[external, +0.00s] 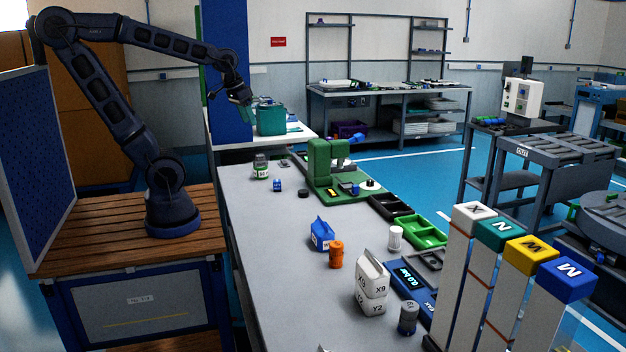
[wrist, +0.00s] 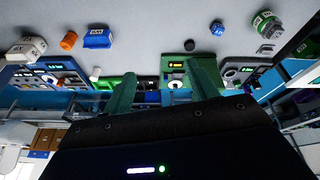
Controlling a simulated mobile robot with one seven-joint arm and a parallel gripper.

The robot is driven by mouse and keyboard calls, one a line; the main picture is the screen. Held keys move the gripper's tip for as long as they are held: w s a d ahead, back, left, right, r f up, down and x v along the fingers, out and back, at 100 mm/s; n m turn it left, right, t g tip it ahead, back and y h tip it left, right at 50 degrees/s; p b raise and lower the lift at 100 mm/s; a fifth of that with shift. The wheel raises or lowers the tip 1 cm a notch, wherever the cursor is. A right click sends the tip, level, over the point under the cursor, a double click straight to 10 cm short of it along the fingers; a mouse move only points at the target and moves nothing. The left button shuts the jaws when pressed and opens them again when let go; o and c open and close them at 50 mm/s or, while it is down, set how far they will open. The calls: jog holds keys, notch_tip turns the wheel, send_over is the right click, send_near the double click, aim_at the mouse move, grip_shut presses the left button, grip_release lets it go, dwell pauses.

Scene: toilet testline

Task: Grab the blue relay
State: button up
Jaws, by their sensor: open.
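A small blue block with a white label (external: 277,185), which looks like the relay, sits on the grey bench near its far left part. It also shows at the top of the wrist view (wrist: 217,28). A larger blue carton-shaped piece with a label (external: 321,236) stands mid-bench; it appears at upper left in the wrist view (wrist: 97,37). I cannot read either label surely. My gripper (external: 243,97) is high above the bench's far end, apart from both blue things. In the wrist view its green fingers (wrist: 166,68) are spread apart with nothing held between them.
A green-and-white jar (external: 261,166) and black puck (external: 303,193) flank the small block. A green machine (external: 328,168) stands to its right. A teal bin (external: 270,118) is beside my gripper. An orange bottle (external: 336,254) and white boxes (external: 371,285) stand nearer the camera.

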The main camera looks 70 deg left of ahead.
jog(key=w+a+f+n+g, duration=0.1)
jog(key=w+a+f+n, duration=0.25)
jog(key=w+a, duration=0.2)
jog(key=n+g, duration=0.3)
jog(key=n, duration=0.6)
send_near(277, 181)
jog(key=shift+s+a, duration=0.15)
jog(key=shift+a, duration=0.4)
jog(key=shift+a+f, duration=0.15)
jog(key=shift+f, duration=0.45)
notch_tip(277, 181, down, 4)
jog(key=shift+f, duration=0.1)
jog(key=shift+d+f, duration=0.2)
jog(key=shift+f, duration=0.85)
jog(key=shift+d+f, duration=0.2)
jog(key=shift+f, duration=1.7)
jog(key=c, duration=1.1)
